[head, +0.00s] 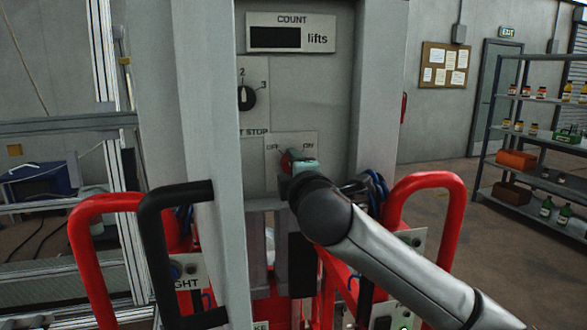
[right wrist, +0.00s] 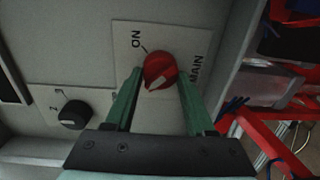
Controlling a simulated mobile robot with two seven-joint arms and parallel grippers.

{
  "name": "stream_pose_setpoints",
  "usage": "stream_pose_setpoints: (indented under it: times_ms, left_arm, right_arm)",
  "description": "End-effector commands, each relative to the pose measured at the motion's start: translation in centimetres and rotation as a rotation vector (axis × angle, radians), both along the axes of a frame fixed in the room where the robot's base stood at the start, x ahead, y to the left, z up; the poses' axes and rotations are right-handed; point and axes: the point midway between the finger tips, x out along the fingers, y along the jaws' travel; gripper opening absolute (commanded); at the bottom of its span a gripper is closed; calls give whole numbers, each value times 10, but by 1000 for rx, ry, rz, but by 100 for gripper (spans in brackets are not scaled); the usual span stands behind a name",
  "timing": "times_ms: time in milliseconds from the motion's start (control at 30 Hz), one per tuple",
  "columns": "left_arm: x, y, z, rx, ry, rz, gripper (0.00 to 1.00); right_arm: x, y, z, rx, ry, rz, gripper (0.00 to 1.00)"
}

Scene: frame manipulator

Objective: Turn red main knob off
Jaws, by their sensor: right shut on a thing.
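The red main knob (right wrist: 160,70) sits on a pale plate marked ON and MAIN in the right wrist view. Its white mark points to the lower left of that picture, away from the ON label. In the head view the red knob (head: 286,162) shows partly below the OFF and ON labels. My right gripper (right wrist: 159,76) has its green fingers on either side of the knob, shut on it. In the head view my right gripper (head: 302,166) is at the panel and hides part of the knob. My left gripper is not in view.
A black selector knob (head: 247,97) and a lifts counter (head: 290,33) are above on the grey panel. A black handle (head: 155,250) and red bars (head: 85,255) stand in front. A shelf (head: 530,145) is far right, with open floor before it.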

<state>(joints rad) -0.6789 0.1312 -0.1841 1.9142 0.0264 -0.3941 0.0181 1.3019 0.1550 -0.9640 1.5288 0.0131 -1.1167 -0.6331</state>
Motion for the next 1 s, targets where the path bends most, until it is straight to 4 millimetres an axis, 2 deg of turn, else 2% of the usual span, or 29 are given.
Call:
stream_pose_setpoints:
  times_ms: [367,400,633,1000]
  left_arm:
    - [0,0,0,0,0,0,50]
    - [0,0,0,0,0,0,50]
    - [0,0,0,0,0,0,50]
    - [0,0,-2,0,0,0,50]
  right_arm:
    - [0,0,0,-8,-3,0,0]
    - [0,0,0,-8,-3,0,58]
    - [0,0,0,-6,-1,0,84]
    - [-5,-1,-1,-4,-1,0,85]
